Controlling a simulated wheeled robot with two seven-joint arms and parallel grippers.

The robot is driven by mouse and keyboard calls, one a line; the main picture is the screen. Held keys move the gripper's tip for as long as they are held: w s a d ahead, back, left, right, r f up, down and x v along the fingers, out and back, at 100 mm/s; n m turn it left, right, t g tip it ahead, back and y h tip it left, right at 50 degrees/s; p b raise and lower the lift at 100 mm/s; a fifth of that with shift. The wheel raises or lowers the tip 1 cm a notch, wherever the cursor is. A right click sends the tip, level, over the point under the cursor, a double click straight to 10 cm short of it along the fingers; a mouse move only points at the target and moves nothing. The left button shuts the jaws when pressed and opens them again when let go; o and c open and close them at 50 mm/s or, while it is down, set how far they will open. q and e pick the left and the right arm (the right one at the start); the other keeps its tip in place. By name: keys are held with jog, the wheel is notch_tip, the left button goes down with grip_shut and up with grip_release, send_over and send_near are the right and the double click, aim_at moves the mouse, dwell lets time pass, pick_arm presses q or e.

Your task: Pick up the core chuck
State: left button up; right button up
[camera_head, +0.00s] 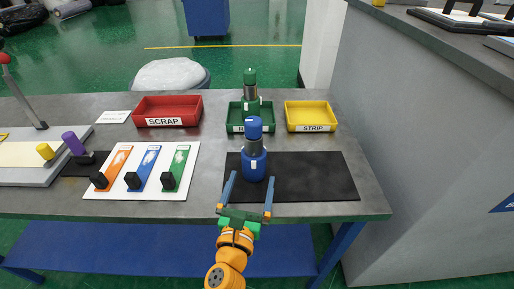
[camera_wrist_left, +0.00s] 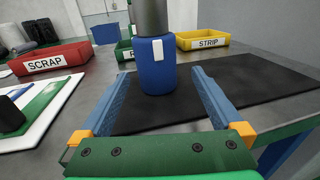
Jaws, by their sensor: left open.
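A core chuck (camera_head: 254,164) with a blue base, grey middle and blue top stands upright on the black mat (camera_head: 315,178). In the left wrist view its blue base (camera_wrist_left: 156,72) stands between and just beyond my fingertips, its top cut off by the frame. My left gripper (camera_head: 252,178) is open and empty, its two blue fingers pointing at the chuck from the front. I cannot tell if a finger touches it. A similar chuck with a green top (camera_head: 250,86) stands behind, at the green tray (camera_head: 234,112); its lower part is partly hidden. My right gripper is not in view.
A red SCRAP tray (camera_head: 167,110) and a yellow STRIP tray (camera_head: 310,116) stand at the back. A white board (camera_head: 112,189) with orange, blue and green strips lies left of the mat. A grey wall (camera_head: 400,150) bounds the right. The mat's right side is clear.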

aim_at(251, 170)
pick_arm(q)
jog(key=w, duration=0.3)
jog(key=w+r, duration=0.1)
jog(key=shift+w+d, duration=0.2)
jog(key=shift+w, duration=0.15)
jog(key=shift+w+f, duration=0.15)
jog(key=shift+w, duration=0.15)
jog(key=shift+s, duration=0.15)
jog(key=c, duration=0.5)
grip_shut()
